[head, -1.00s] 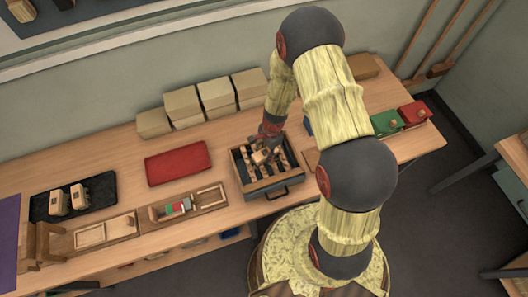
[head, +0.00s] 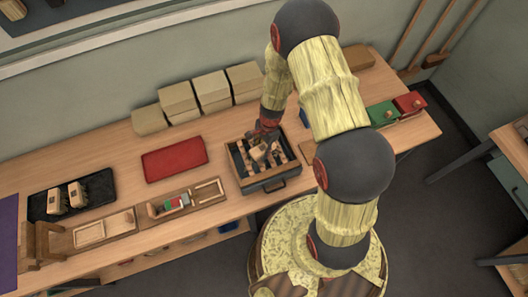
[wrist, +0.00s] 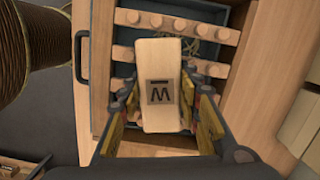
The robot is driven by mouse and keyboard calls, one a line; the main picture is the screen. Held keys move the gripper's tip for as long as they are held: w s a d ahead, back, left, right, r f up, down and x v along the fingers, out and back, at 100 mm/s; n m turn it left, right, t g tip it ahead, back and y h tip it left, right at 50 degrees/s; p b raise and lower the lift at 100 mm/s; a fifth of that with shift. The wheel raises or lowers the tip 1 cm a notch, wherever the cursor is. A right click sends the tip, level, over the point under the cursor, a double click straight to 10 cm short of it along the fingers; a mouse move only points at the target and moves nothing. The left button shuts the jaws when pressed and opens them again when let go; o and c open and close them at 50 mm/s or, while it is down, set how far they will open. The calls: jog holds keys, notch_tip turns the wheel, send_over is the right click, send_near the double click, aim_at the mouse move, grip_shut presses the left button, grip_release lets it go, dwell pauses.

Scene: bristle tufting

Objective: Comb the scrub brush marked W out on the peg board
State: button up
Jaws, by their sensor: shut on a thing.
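The scrub brush marked W (wrist: 160,65) is a pale wooden block with a dark letter square. My gripper (wrist: 162,112) is shut on its sides, one finger on each side, in the wrist view. The brush is over the peg board (wrist: 218,68), a dark blue tray with rows of wooden pegs. In the head view the brush (head: 258,152) and my gripper (head: 266,135) are over the middle of the peg board (head: 262,187). The bristles are hidden under the block, so I cannot tell whether they touch the pegs.
A red tray (head: 174,160) lies left of the peg board. A black mat (head: 99,186) holds two more brushes (head: 66,197). Wooden trays line the table's front edge. Cardboard boxes (head: 210,91) stand along the wall. Green (head: 382,113) and red (head: 408,103) boxes sit at right.

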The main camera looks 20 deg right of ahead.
jog(key=shift+w, duration=0.7)
jog(key=shift+w+r, duration=0.1)
jog(key=w+r+p, duration=0.3)
jog(key=r+p, duration=0.2)
jog(key=shift+w+r, duration=0.35)
dwell(0.5)
